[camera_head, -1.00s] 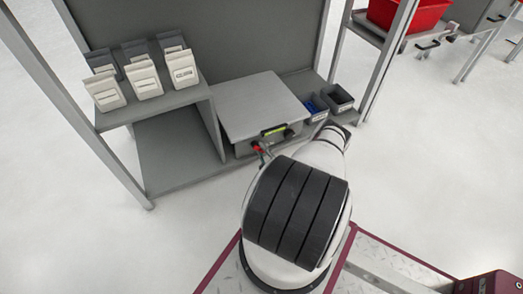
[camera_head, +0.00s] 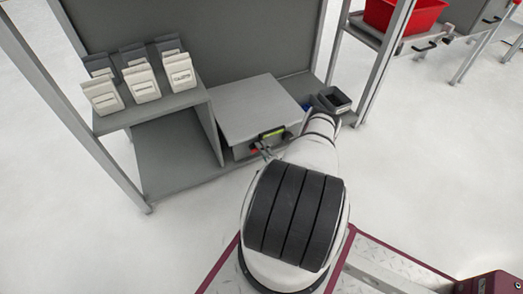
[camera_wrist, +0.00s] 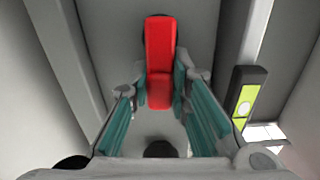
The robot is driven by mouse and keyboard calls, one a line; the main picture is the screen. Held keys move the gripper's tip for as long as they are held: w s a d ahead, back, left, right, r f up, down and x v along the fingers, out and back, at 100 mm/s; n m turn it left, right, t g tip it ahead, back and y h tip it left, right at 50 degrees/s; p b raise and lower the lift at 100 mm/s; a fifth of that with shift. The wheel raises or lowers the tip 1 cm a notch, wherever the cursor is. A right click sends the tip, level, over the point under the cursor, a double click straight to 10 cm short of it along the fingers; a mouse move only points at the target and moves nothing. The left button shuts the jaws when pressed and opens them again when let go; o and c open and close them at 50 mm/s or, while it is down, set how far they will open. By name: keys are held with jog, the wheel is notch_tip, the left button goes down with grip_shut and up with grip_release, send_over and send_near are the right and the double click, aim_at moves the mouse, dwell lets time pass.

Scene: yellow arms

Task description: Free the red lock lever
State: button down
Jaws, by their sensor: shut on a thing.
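The red lock lever (camera_wrist: 160,50) is upright in the middle of the wrist view, on a grey surface. My gripper (camera_wrist: 160,88) has its teal-padded fingers on both sides of the lever's lower end and is shut on it. In the head view, a small red patch of the lever (camera_head: 254,150) shows at the front of the grey box (camera_head: 255,105). My gripper (camera_head: 264,151) is there too, small and partly hidden by my own arm.
A black handle with a yellow-green marking (camera_head: 272,133) is on the box front, right of the lever. A dark bin (camera_head: 334,99) stands right of the box. A shelf (camera_head: 155,105) with several white and dark holders is at left. Open floor lies in front.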

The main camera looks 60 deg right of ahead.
jog(key=n, duration=0.2)
jog(key=r+n, duration=0.1)
jog(key=n, duration=0.2)
jog(key=shift+w+a+r+n+p, duration=0.1)
jog(key=shift+a+r+n+p, duration=0.1)
jog(key=shift+r+n+p, duration=0.1)
jog(key=shift+w+a+r+n+p, duration=0.15)
jog(key=shift+r+n+p, duration=0.1)
jog(key=shift+n, duration=0.75)
jog(key=shift+a+r+n+p, duration=0.15)
jog(key=shift+r+n+p, duration=0.05)
jog(key=shift+n, duration=0.8)
jog(key=c, duration=1.5)
grip_release()
